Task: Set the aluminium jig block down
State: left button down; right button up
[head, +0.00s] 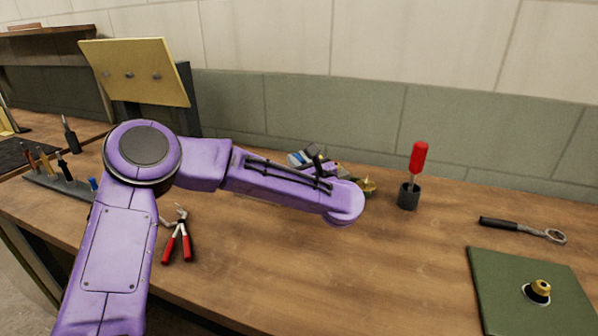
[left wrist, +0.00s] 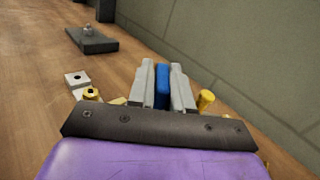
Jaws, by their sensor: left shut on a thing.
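My left gripper (left wrist: 163,86) is shut on a narrow blue block (left wrist: 162,85), held upright between its two grey fingers. I cannot tell from its look whether this is the aluminium jig block. In the head view my purple left arm hides most of that gripper (head: 300,158); a little grey and blue shows behind the forearm. In the left wrist view a pale metal block with a dark hole (left wrist: 77,79) lies on the wooden bench (left wrist: 40,110), left of the fingers. The height of the held block above the bench is unclear. My right gripper is not in view.
Brass parts (left wrist: 205,100) sit close around the gripper. A red screwdriver (head: 418,160) stands in a dark holder, with a ratchet wrench (head: 522,230) and green mat (head: 530,300) to its right. Red-handled pliers (head: 178,240) lie left. The bench's front middle is clear; a wall runs behind.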

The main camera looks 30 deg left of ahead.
pick_arm(q)
jog(key=f, duration=0.3)
jog(key=shift+w+a+f, duration=0.1)
jog(key=shift+w+f, duration=0.1)
jog(key=shift+f, duration=0.05)
jog(key=shift+s+f, duration=0.1)
jog(key=shift+f, duration=0.05)
jog(key=c, duration=1)
grip_release()
jog(key=shift+c, duration=0.2)
jog(key=shift+r, duration=0.25)
jog(key=b+v, duration=0.2)
jog(key=v, duration=1)
jog(key=shift+f, duration=0.1)
